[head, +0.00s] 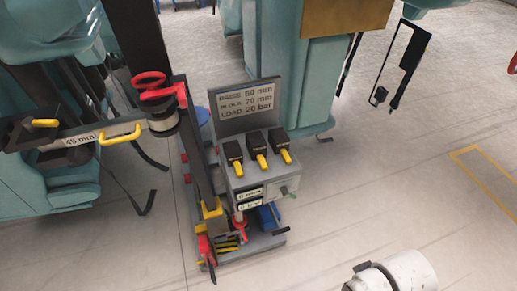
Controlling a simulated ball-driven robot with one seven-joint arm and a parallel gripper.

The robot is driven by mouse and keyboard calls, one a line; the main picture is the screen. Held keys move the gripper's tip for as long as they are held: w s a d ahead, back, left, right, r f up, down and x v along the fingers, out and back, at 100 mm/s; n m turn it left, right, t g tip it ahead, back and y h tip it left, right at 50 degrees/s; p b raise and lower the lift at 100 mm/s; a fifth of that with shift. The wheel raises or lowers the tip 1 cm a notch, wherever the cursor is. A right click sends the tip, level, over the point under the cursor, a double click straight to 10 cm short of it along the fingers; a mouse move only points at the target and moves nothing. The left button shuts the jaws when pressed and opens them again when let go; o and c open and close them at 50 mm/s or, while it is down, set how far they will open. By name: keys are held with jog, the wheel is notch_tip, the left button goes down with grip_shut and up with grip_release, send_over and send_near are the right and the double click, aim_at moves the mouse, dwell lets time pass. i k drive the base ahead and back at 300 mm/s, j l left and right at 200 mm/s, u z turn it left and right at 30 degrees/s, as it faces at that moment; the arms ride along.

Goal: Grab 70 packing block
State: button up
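Three black blocks with yellow handles or tips stand in a row on a grey holder: a left block (233,152), a middle block (257,142) and a right block (278,138). Any size marks on them are too small to read, so I cannot tell which is the 70 block. A white rounded part of my arm shows at the bottom right, well apart from the blocks. My gripper is not in view.
A bar (70,140) marked 45 mm with yellow handles reaches left from a dark post (198,150) with a red handle (152,86). Teal coaster cars (305,75) stand behind. The grey floor (400,190) at right is clear.

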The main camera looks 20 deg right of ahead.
aim_at(256, 144)
jog(key=l+u, duration=0.1)
jog(key=u, duration=0.25)
jog(key=i+l+u, duration=0.1)
jog(key=u, duration=0.2)
jog(key=l+u, duration=0.15)
jog(key=u, duration=0.2)
jog(key=i+l+u, duration=0.15)
jog(key=l+u, duration=0.2)
jog(key=l, duration=0.65)
jog(key=l+u, duration=0.4)
jog(key=l, duration=1.35)
